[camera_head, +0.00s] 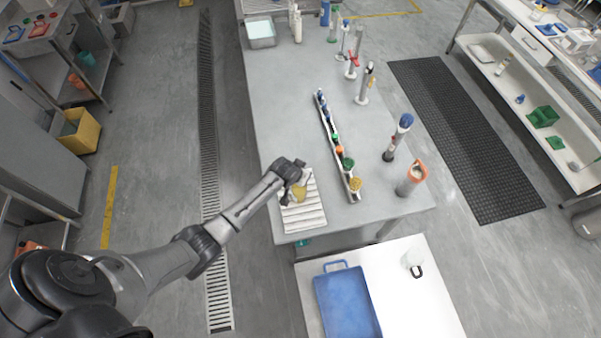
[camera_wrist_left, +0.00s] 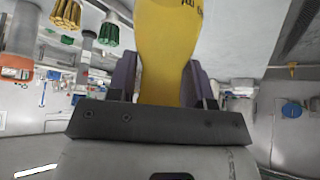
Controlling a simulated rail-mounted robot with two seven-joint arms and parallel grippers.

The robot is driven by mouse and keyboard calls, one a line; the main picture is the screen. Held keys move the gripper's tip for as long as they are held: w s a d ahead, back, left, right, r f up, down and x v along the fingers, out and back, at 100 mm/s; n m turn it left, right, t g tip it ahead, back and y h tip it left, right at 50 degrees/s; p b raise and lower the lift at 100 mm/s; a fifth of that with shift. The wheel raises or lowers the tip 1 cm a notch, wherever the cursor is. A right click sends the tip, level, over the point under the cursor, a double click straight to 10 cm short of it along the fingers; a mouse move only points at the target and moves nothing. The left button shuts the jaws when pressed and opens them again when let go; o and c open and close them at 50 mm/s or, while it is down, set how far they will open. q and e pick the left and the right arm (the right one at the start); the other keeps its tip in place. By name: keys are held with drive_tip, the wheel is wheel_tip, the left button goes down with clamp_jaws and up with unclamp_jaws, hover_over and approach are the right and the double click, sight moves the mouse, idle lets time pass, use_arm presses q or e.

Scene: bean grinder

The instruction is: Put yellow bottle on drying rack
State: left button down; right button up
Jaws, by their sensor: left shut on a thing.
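The yellow bottle (camera_wrist_left: 168,45) fills the upper middle of the left wrist view, between the two fingers of my left gripper (camera_wrist_left: 165,80). In the head view the left gripper (camera_head: 297,183) is over a white ridged drying rack (camera_head: 307,216) near the front left of the steel table. The yellow bottle (camera_head: 300,191) shows there as a small yellow patch, partly hidden by the gripper. I cannot tell whether the bottle touches the rack. My right gripper is in neither view.
A rail of brushes (camera_head: 330,135) lies right of the rack. Stands with brushes (camera_head: 397,137) and an orange-topped container (camera_head: 411,178) are farther right. A white table with a blue tray (camera_head: 347,305) is in front. The steel table's middle left (camera_head: 275,100) is clear.

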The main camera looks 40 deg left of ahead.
use_arm(q)
drive_tip(key=c, duration=0.5)
unclamp_jaws()
drive_tip(key=shift+r, duration=0.1)
drive_tip(key=shift+s+r, duration=0.1)
drive_tip(key=shift+r, duration=0.15)
drive_tip(key=a+v, duration=0.1)
drive_tip(key=v, duration=1)
drive_tip(key=s+d+r+m+g, duration=0.1)
drive_tip(key=s+d, duration=0.3)
drive_tip(key=s, duration=0.5)
drive_tip(key=s+d+r+m+g, duration=0.1)
drive_tip(key=s+d, duration=0.3)
drive_tip(key=s, duration=0.5)
drive_tip(key=s+d+r+m+g+h, duration=0.1)
drive_tip(key=s+d, duration=0.3)
drive_tip(key=s, duration=0.5)
drive_tip(key=shift+s+d+r+m, duration=0.3)
drive_tip(key=shift+s+d+r, duration=0.05)
drive_tip(key=shift+d+r, duration=0.1)
drive_tip(key=shift+r+p, duration=0.85)
drive_tip(key=shift+p, duration=0.2)
